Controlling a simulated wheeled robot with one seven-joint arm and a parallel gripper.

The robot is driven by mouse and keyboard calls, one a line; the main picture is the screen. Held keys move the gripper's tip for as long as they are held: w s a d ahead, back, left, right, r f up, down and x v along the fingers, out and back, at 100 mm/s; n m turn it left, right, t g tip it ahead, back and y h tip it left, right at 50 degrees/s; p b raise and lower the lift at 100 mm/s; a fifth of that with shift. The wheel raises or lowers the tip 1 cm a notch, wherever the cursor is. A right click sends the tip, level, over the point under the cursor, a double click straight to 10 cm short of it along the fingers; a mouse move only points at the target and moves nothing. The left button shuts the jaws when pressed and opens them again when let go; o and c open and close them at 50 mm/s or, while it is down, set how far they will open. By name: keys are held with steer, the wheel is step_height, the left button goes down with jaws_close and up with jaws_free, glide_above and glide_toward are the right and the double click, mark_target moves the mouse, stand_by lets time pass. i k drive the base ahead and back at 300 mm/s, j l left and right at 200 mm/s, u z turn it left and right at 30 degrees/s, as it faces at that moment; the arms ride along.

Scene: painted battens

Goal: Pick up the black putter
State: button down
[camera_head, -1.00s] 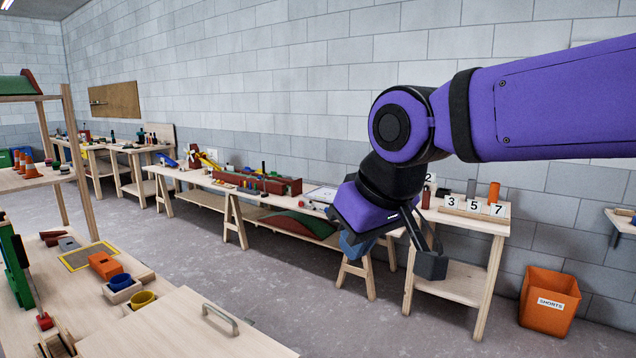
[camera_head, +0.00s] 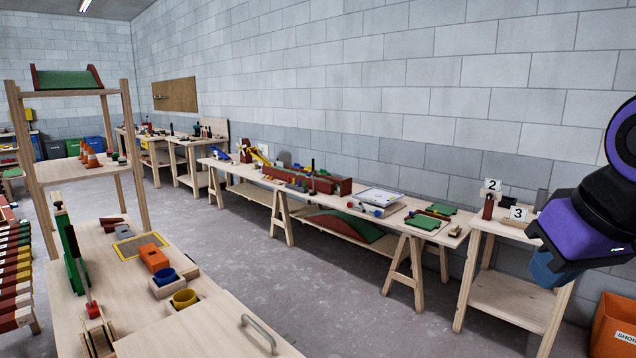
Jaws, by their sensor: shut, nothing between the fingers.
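I cannot make out a black putter for certain. Dark parts show beside the board, too small to identify. My gripper (camera_head: 598,220) hangs at the right edge of the view, above the right end of the wall benches and far from the near bench. It is shut and holds nothing that I can see; the right edge cuts off part of it.
A long trestle table (camera_head: 390,228) lines the wall. The grey floor (camera_head: 310,290) between is clear.

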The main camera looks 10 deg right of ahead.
mark_target(313, 193)
steer(key=i+l+z, duration=0.15)
steer(key=l, duration=0.25)
steer(key=i+l+z, duration=0.1)
steer(key=l, duration=0.3)
steer(key=i+l+z, duration=0.15)
steer(key=l, duration=0.2)
steer(key=i+l+z, duration=0.65)
steer(key=i, duration=0.35)
steer(key=i+u, duration=0.25)
steer(key=i+l+u, duration=0.15)
steer(key=i+u, duration=0.15)
steer(key=i+j+u, duration=0.15)
steer(key=u, duration=0.35)
steer(key=i+u, duration=0.6)
steer(key=u, duration=0.35)
steer(key=i+u, duration=0.3)
steer(key=i, duration=1.15)
steer(key=i+z, duration=0.3)
steer(key=i, duration=0.65)
steer(key=i+j+z, duration=0.15)
steer(key=i+z, duration=0.15)
steer(key=i, duration=0.6)
steer(key=i+j, duration=0.1)
steer(key=i, duration=1.25)
steer(key=l+z, duration=0.05)
